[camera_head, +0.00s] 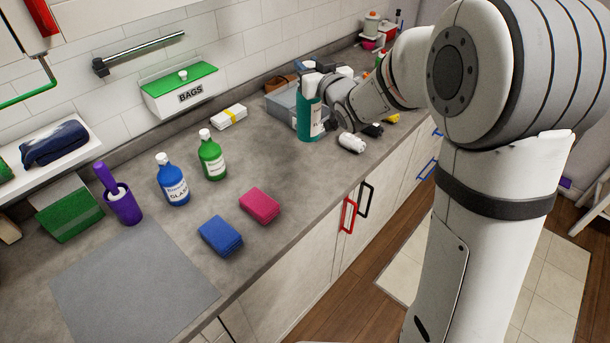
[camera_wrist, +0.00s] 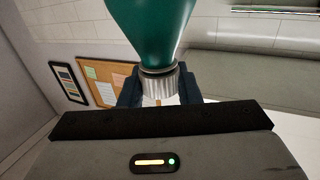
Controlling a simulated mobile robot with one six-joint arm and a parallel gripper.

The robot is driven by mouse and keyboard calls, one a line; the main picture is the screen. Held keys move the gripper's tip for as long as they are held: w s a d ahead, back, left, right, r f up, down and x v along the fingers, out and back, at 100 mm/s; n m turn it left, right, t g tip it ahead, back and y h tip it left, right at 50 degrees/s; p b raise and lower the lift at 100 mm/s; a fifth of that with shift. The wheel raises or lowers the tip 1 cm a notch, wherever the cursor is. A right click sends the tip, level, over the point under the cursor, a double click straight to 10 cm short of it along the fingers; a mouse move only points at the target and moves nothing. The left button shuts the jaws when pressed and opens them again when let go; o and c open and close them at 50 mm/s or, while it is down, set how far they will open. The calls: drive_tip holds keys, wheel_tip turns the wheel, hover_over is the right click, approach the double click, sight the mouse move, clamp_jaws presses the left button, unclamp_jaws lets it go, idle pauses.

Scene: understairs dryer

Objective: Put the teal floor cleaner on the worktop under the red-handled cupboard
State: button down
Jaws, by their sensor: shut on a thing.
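The teal floor cleaner (camera_head: 308,118) is an upright bottle with a white label over the far part of the worktop (camera_head: 270,165). Whether its base touches the worktop I cannot tell. My gripper (camera_wrist: 160,90) is shut at the bottle's ribbed white neck, and the teal body (camera_wrist: 150,25) fills the top of the wrist view. In the head view the arm reaches it from the right. A red handle (camera_head: 41,16) shows on a wall cupboard at top left, mostly out of view. Another red handle (camera_head: 347,215) is on a lower cupboard front.
A grey mat (camera_head: 135,285) is bare. A white bottle (camera_head: 351,143) lies beside the teal one. A grey bin (camera_head: 283,103) is behind.

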sight(307, 112)
drive_tip(key=f+b, duration=0.1)
drive_tip(key=f, duration=0.1)
drive_tip(key=shift+a+f+b, duration=0.2)
drive_tip(key=shift+f+b, duration=0.15)
drive_tip(key=shift+b, duration=0.05)
wheel_tip(307, 112, down, 10)
drive_tip(key=shift+s+r+p, duration=0.1)
drive_tip(key=shift+p, duration=0.75)
drive_tip(key=c, duration=1.1)
unclamp_jaws()
drive_tip(key=shift+o, duration=0.2)
